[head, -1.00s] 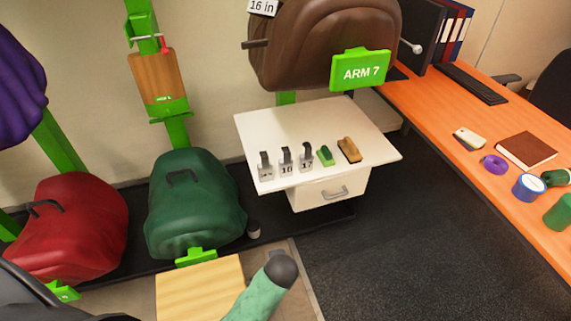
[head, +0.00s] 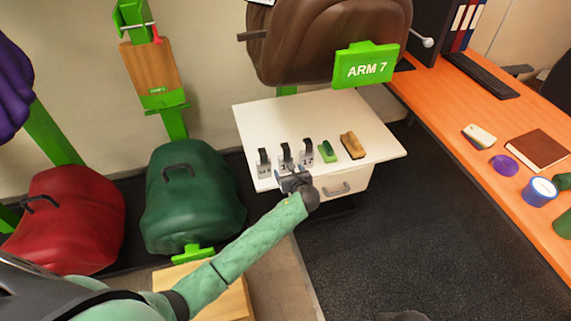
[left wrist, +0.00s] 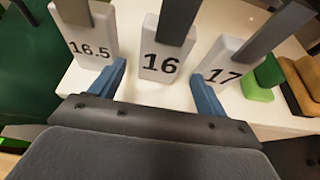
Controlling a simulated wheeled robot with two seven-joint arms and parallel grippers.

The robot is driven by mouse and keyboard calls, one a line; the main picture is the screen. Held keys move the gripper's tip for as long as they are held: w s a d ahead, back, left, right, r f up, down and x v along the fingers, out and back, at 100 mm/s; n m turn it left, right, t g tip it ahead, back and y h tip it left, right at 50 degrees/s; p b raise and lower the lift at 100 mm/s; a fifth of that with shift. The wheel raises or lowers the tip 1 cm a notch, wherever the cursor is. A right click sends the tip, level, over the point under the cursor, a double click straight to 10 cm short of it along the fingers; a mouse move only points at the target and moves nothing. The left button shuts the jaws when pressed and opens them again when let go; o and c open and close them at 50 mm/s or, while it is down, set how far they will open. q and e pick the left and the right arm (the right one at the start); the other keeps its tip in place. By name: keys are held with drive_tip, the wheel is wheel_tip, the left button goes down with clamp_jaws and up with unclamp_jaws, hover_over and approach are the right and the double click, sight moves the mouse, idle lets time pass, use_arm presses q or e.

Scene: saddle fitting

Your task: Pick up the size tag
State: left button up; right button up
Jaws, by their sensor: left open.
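Three size tags stand in a row on the white stand, grey-white blocks with dark upright tops. The left wrist view reads them as 16.5 (left wrist: 92,35), 16 (left wrist: 163,58) and 17 (left wrist: 222,62). In the head view, the 16.5 tag (head: 264,165), the 16 tag (head: 286,158) and the 17 tag (head: 307,153) are at the front left. My left gripper (head: 291,177) is at the stand's front edge, partly covering the 16 tag's base. In the wrist view its blue fingers (left wrist: 157,85) are apart and empty, with the 16 tag just beyond the gap.
Right of the tags lie a green block (head: 327,151) and a brown brush (head: 352,145). The white stand top (head: 375,125) is otherwise clear. Above it hangs a brown saddle (head: 330,40) with an ARM 7 sign (head: 366,66). An orange desk (head: 480,110) is at right.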

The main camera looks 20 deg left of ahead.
sight(285, 165)
use_arm(q)
drive_tip(key=x, duration=0.2)
drive_tip(key=shift+w+a, duration=0.2)
drive_tip(key=shift+w, duration=0.05)
drive_tip(key=shift+w+a+f+p, duration=0.1)
drive_tip(key=shift+w+a+p, duration=0.2)
drive_tip(key=shift+w+p, duration=0.15)
drive_tip(key=shift+x, duration=1.05)
drive_tip(key=shift+w+a+f, duration=0.25)
drive_tip(key=shift+w+f, duration=0.1)
drive_tip(key=c, duration=1.1)
use_arm(e)
drive_tip(key=shift+w+d+f, duration=0.15)
drive_tip(key=shift+w+f, duration=0.05)
drive_tip(key=shift+f, duration=0.2)
drive_tip(key=shift+w+d+f, duration=0.15)
drive_tip(key=shift+f, duration=0.25)
